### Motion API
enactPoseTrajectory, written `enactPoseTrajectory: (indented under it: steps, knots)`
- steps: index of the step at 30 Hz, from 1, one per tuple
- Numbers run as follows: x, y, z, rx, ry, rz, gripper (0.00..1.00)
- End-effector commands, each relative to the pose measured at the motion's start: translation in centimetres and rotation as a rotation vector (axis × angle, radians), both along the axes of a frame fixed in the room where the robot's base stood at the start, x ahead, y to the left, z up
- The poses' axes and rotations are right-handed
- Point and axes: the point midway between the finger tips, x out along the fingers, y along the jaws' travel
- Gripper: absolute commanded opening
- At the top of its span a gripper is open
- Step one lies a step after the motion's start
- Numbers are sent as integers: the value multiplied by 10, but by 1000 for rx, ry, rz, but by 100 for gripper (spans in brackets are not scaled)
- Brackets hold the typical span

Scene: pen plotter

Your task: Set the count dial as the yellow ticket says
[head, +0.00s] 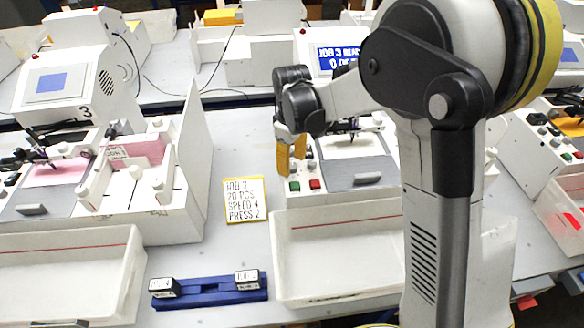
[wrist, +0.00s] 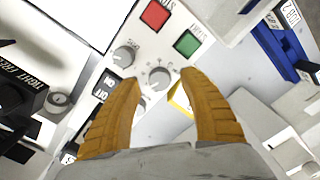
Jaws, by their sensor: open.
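The yellow-edged ticket (head: 246,200) lies on the table in the head view and reads JOB 3, 20 PCS, SPEED 4, PRESS 2. My gripper (head: 290,172) is above the control panel of the middle plotter, fingers pointing down. In the wrist view, my gripper (wrist: 162,80) is open and empty. A grey round dial (wrist: 159,77) shows between its fingertips; I cannot tell whether they touch it. A second dial (wrist: 124,56) is beside it. The dial labels are too small to read, so I cannot tell which is the count dial.
A red button (wrist: 155,14) and a green button (wrist: 187,41) sit on the same panel. A black switch (wrist: 105,85) is close to the left finger. A white tray (head: 340,296) and a blue stamp rack (head: 208,299) stand in front.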

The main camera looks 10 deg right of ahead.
Motion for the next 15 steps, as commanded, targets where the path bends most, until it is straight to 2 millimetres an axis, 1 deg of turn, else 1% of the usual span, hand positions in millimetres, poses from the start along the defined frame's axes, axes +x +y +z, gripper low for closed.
enactPoseTrajectory:
  steps: [1,4,13,14,15]
  knots:
    - [0,0,-7,0,0,0,51]
    - [0,0,-12,0,0,0,51]
    - [0,0,-14,0,0,-1,51]
    - [0,0,-14,0,0,0,43]
    - [0,0,-14,0,0,0,31]
